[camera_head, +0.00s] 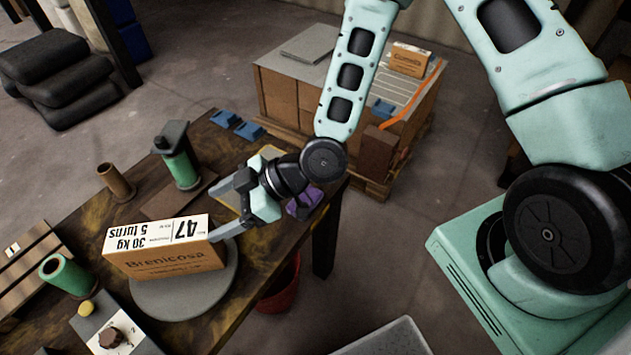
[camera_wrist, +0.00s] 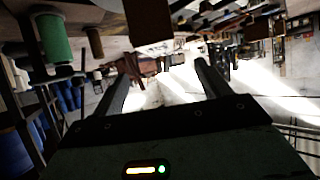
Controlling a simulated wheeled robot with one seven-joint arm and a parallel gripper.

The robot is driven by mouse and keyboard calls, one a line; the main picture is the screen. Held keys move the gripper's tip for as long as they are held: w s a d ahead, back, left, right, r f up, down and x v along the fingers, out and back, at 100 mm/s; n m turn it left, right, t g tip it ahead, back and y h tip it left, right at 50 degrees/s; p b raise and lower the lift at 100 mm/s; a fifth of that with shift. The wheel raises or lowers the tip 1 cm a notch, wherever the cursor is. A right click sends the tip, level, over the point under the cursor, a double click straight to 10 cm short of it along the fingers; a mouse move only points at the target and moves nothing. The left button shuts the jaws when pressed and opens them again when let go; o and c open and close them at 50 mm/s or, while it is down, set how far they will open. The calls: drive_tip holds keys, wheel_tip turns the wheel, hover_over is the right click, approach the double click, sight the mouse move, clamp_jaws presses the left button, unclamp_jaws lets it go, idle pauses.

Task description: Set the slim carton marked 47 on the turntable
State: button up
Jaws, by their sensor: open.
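The slim carton marked 47 (camera_head: 165,252) is brown with a white label on top reading 47, 30 kg and 5 turns, and Brenicosa on its side. It lies on the round grey turntable (camera_head: 190,292), reaching over the turntable's left edge. My gripper (camera_head: 226,212) is open, just right of and behind the carton's right end. One fingertip is close to that end; I cannot tell whether they touch. In the wrist view, the two fingers (camera_wrist: 163,88) stand apart with nothing between them.
A green spool device (camera_head: 180,165) and a brown tube (camera_head: 116,182) stand behind the carton. A green cylinder (camera_head: 68,275) and a control box with a knob (camera_head: 110,337) are at left. A pallet of cartons (camera_head: 290,100) stands behind the table. A red bucket (camera_head: 280,288) is below.

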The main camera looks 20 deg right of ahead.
drive_tip(key=s+d+r+m+g+h, duration=0.2)
drive_tip(key=s+d+r+m+h, duration=0.5)
drive_tip(key=s+d+r+h, duration=0.4)
drive_tip(key=s+d+r, duration=0.3)
drive_tip(key=r, duration=0.1)
drive_tip(key=shift+d+m+g+h, duration=0.3)
drive_tip(key=shift+m+h, duration=0.1)
drive_tip(key=shift+w, duration=0.1)
